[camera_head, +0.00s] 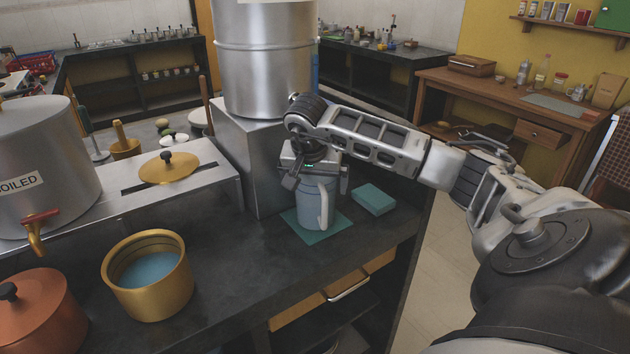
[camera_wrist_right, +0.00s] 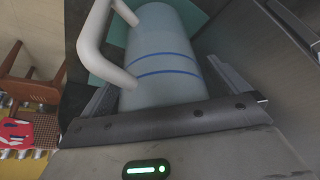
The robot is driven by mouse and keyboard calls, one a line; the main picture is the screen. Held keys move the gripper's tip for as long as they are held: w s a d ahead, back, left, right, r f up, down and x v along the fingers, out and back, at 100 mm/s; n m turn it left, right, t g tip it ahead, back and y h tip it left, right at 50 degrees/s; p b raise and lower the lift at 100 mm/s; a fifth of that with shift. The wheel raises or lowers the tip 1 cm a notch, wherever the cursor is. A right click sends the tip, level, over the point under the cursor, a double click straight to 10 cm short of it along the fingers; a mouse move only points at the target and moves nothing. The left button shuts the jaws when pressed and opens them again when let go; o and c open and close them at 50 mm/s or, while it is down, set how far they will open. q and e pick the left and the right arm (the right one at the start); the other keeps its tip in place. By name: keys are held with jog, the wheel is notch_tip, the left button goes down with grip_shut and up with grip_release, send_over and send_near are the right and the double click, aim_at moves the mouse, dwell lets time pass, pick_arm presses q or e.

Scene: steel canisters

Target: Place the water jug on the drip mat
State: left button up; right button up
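The water jug (camera_head: 315,205) is pale blue-grey with a white handle; it is upright over the teal drip mat (camera_head: 340,226). Its base appears to rest on the mat, though a small gap cannot be ruled out. My left gripper is not in view.
A teal sponge-like block (camera_head: 373,199) lies right of the mat. A steel stand (camera_head: 250,160) bearing a large drum (camera_head: 265,60) is close behind left. A brass pot (camera_head: 148,285) of water, a copper pot (camera_head: 40,315) and a big steel pot (camera_head: 45,150) are left.

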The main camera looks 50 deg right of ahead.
jog(key=shift+r, duration=0.25)
jog(key=s+a+b, duration=0.1)
jog(key=s+a, duration=0.5)
jog(key=a, duration=0.4)
jog(key=shift+s+a+r+b, duration=0.25)
jog(key=shift+a+r+b, duration=0.1)
jog(key=shift+r+b, duration=0.05)
